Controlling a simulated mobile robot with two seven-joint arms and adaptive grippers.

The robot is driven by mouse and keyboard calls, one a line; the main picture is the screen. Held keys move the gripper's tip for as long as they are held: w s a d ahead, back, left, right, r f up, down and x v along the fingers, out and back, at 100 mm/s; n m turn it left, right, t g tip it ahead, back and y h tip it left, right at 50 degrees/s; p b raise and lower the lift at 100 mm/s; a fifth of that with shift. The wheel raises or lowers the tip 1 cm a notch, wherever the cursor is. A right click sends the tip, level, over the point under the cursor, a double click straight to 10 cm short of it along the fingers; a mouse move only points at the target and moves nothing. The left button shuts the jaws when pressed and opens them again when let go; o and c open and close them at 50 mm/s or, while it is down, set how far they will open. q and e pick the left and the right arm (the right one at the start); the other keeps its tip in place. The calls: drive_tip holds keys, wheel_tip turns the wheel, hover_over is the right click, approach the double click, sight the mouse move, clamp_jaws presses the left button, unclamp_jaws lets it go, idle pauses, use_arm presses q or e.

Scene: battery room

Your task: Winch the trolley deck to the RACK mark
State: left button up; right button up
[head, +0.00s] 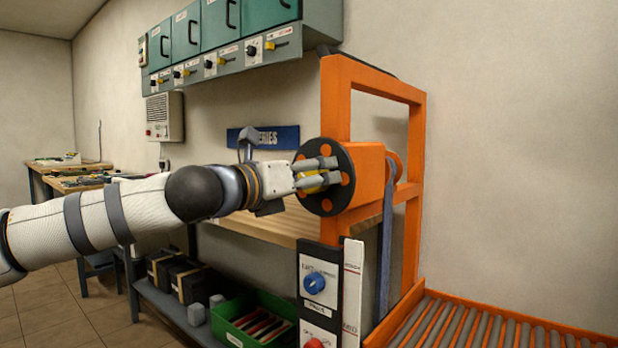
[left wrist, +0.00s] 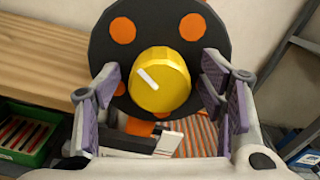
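The winch is an orange drum (head: 362,168) with a black disc (head: 343,194) dotted with orange, on an orange frame (head: 335,95). A yellow knob (left wrist: 160,82) with a white line sits at the disc's centre. My left gripper (head: 320,177) is at the disc face, its fingers on either side of the knob. In the left wrist view the fingers are spread, with gaps to the knob. A grey-blue strap (head: 387,240) hangs from the drum. Orange-edged rollers (head: 470,326) lie lower right. I cannot make out the trolley deck or the RACK mark. My right gripper is out of view.
A panel with a blue knob (head: 314,282) and a red button (head: 313,343) stands below the winch, beside a white labelled strip (head: 352,285). A wooden bench (head: 265,227) is behind my arm. A green crate (head: 229,334) is on the lower shelf. Green cabinets (head: 220,22) hang above.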

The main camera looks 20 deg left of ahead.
use_arm(q)
drive_tip(key=shift+s+a, duration=0.1)
drive_tip(key=v, duration=1.1)
drive_tip(key=shift+s, duration=0.4)
